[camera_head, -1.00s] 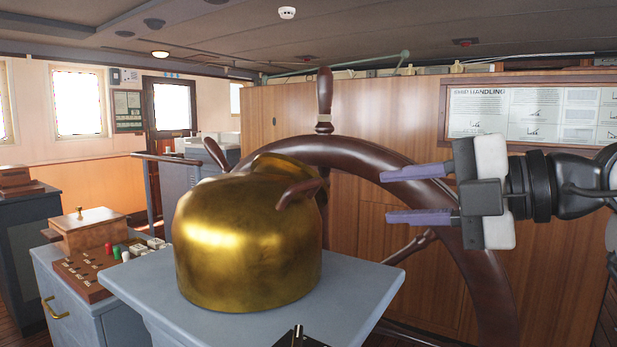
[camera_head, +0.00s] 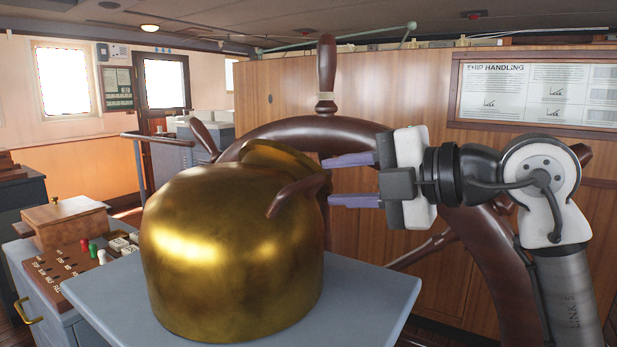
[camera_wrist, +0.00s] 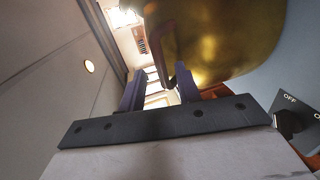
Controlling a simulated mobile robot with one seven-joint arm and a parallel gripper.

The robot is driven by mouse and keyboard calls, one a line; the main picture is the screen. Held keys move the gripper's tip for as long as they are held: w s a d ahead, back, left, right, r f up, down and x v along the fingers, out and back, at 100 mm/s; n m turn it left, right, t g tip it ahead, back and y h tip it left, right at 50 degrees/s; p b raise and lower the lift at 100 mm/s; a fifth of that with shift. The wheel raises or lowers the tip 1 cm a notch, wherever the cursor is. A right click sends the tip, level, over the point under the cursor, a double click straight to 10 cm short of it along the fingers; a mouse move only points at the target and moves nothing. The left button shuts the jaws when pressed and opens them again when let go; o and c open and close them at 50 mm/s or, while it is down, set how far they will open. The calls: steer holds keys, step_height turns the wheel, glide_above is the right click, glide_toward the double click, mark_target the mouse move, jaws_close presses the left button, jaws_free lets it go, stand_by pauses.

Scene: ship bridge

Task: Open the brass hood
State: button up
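The brass hood (camera_head: 230,255) is a rounded golden cover standing on a grey-blue pedestal (camera_head: 370,300). A raised round brass part (camera_head: 285,156) shows at its back right. A curved dark brown handle (camera_head: 296,194) is on its right side. My gripper (camera_head: 329,181) is open and empty, just right of the handle in the head view, with its purple fingers pointing left at it. In the wrist view, the hood (camera_wrist: 235,35) fills the upper right. The handle (camera_wrist: 166,50) shows beyond the gap between the open fingers (camera_wrist: 161,82). I cannot tell whether they touch it.
A large wooden ship's wheel (camera_head: 350,135) stands close behind the hood and my gripper. A wood-panelled wall (camera_head: 420,90) with a ship handling board (camera_head: 540,92) lies behind. A console with small levers (camera_head: 75,270) stands at the left.

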mark_target(314, 183)
steer(key=x, duration=0.6)
steer(key=shift+d+p, duration=0.1)
steer(key=shift+p, duration=0.25)
steer(key=shift+c, duration=0.4)
jaws_close()
